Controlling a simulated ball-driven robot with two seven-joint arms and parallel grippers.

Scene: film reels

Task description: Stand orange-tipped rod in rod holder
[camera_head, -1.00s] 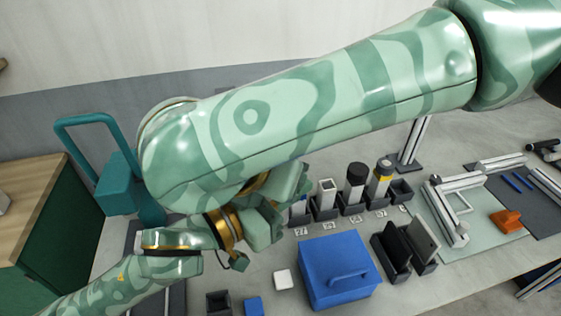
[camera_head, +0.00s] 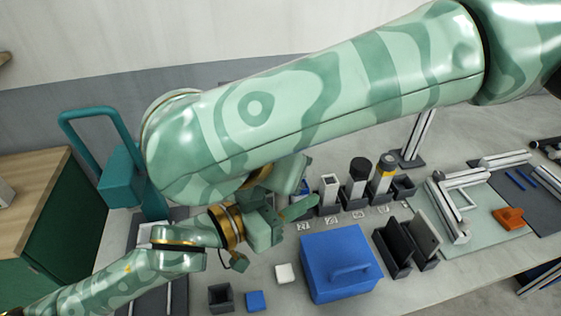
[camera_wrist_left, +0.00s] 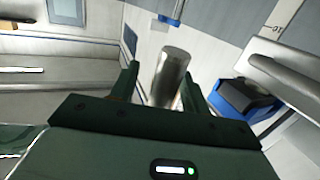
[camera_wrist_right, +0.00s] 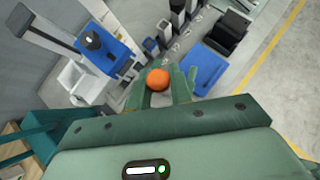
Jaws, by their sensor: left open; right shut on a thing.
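The orange tip (camera_wrist_right: 157,78) of the rod shows as a ball between the fingers of my right gripper (camera_wrist_right: 165,86), which is shut on the rod. In the left wrist view a bare silver cylinder (camera_wrist_left: 172,72) stands between the spread fingers of my left gripper (camera_wrist_left: 160,80). I cannot tell whether it is the same rod's shaft. In the head view my left gripper (camera_head: 292,208) is beside the label row. My right gripper is mostly hidden there behind my right arm. Dark square holders stand in a row, and the one at the right end (camera_head: 403,188) looks empty. I cannot tell which is the rod holder.
A blue lidded box (camera_head: 338,262) stands in front of the row, with black slotted holders (camera_head: 398,248) to its right. A small dark open box (camera_head: 220,297), a blue block (camera_head: 254,301) and a white block (camera_head: 285,274) lie at the front. A teal handled stand (camera_head: 118,180) is at left.

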